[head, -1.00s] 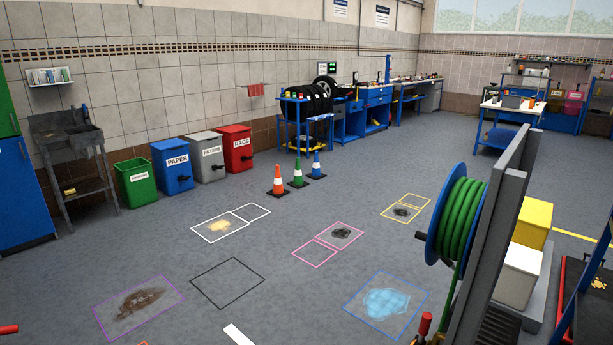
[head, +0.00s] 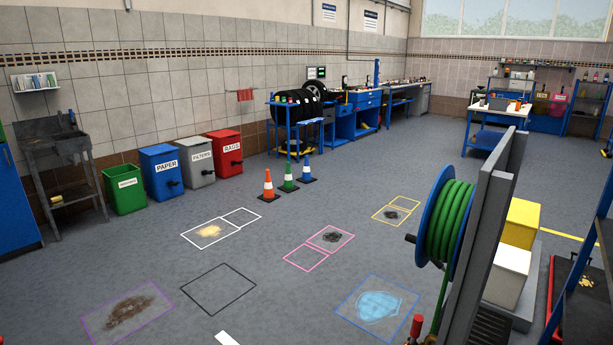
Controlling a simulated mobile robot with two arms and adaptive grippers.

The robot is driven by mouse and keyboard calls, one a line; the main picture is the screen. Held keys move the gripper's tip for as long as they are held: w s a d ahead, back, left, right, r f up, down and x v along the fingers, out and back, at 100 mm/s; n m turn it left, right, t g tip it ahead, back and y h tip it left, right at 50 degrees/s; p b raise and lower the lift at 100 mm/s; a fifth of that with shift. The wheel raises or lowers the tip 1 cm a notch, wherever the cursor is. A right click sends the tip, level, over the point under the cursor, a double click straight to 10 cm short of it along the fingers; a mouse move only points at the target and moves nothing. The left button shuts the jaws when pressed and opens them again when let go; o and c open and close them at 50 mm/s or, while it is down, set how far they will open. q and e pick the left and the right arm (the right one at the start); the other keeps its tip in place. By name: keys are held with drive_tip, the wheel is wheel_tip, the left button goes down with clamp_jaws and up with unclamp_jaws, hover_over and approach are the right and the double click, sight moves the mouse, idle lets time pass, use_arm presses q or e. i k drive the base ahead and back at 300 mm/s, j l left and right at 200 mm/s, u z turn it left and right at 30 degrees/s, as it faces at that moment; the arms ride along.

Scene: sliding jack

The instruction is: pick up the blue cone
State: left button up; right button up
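The blue cone (head: 307,171) stands upright on the grey floor, with a white band around it and a dark blue base. It is the right-hand one of three cones in a row. A green cone (head: 289,177) stands just left of it and an orange cone (head: 268,185) left of that. Neither of my grippers shows in the head view, and the cone is some way off across the floor.
A blue tyre rack (head: 295,128) stands behind the cones. Several bins, including a red bin (head: 226,154), line the wall at left. A green hose reel (head: 449,221) on a grey panel stands at right. Floor with marked squares and stains, including a blue puddle (head: 379,306), lies between.

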sight(305, 178)
drive_tip(key=i+u, duration=0.5)
drive_tip(key=i, duration=0.75)
drive_tip(key=i+z, duration=0.2)
drive_tip(key=i, duration=0.45)
drive_tip(key=i+z, duration=0.25)
drive_tip(key=i, duration=0.45)
drive_tip(key=i+j+z, duration=0.2)
drive_tip(key=i, duration=1.4)
drive_tip(key=i+z, duration=0.15)
drive_tip(key=i, duration=1.75)
drive_tip(key=i+j+z, duration=0.1)
drive_tip(key=i, duration=0.85)
drive_tip(key=i+j+z, duration=0.1)
drive_tip(key=i+z, duration=0.15)
drive_tip(key=i, duration=1.5)
